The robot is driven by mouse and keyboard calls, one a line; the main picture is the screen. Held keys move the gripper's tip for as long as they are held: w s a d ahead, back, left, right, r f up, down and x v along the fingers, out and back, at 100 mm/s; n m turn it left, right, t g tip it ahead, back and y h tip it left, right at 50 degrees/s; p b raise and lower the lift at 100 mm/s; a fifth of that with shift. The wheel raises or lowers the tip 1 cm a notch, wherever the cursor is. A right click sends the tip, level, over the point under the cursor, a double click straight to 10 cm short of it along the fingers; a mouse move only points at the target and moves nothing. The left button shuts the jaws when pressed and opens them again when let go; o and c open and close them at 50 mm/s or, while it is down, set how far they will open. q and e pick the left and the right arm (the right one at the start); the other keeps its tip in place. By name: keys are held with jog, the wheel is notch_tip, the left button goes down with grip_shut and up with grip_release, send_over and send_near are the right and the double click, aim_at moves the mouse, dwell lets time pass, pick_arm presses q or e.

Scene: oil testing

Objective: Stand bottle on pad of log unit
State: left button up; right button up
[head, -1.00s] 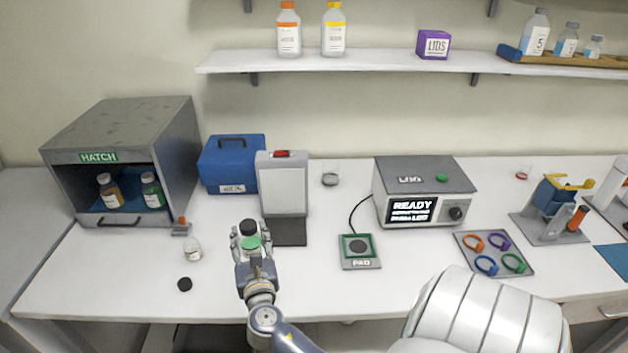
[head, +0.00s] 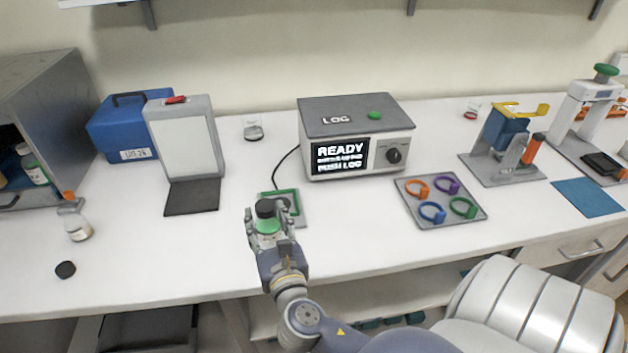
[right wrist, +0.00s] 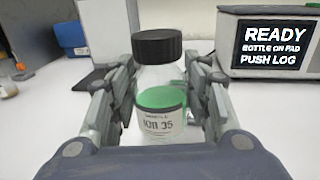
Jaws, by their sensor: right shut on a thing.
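My right gripper (head: 268,228) is shut on a clear bottle (right wrist: 158,85) with a black cap, green contents and a white label. In the right wrist view the bottle is upright between the fingers. In the head view the bottle and gripper partly cover the log unit's green-framed pad (head: 296,213), so I cannot tell how high the bottle is above it. The log unit (head: 355,135) stands behind the pad, its screen reading READY, and it also shows in the right wrist view (right wrist: 268,50). My left gripper is not in view.
A white panel stand with a dark base (head: 192,197) is left of the pad. A tray of coloured rings (head: 440,217) lies to the right. A small jar (head: 77,227) and a loose black cap (head: 65,270) are at the left. The front table between cap and gripper is clear.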

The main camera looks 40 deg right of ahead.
jog(key=shift+s+d+f, duration=0.15)
jog(key=shift+d+f, duration=0.05)
jog(key=shift+d, duration=0.05)
jog(key=shift+w+d, duration=0.2)
jog(key=shift+d, duration=0.15)
jog(key=w+d, duration=0.3)
jog(key=w+d+f+p, duration=0.1)
jog(key=w+d, duration=0.2)
jog(key=w, duration=0.1)
jog(key=w+d+p, duration=0.1)
jog(key=w+d, duration=0.2)
jog(key=w, duration=0.1)
jog(key=shift+d+f, duration=0.15)
jog(key=shift+d, duration=0.15)
jog(key=shift+w+d+f, duration=0.1)
jog(key=shift+w+f, duration=0.05)
jog(key=shift+f, duration=1.7)
jog(key=shift+b, duration=0.3)
jog(key=shift+f, duration=0.2)
jog(key=o, duration=1.1)
jog(key=shift+c, duration=0.2)
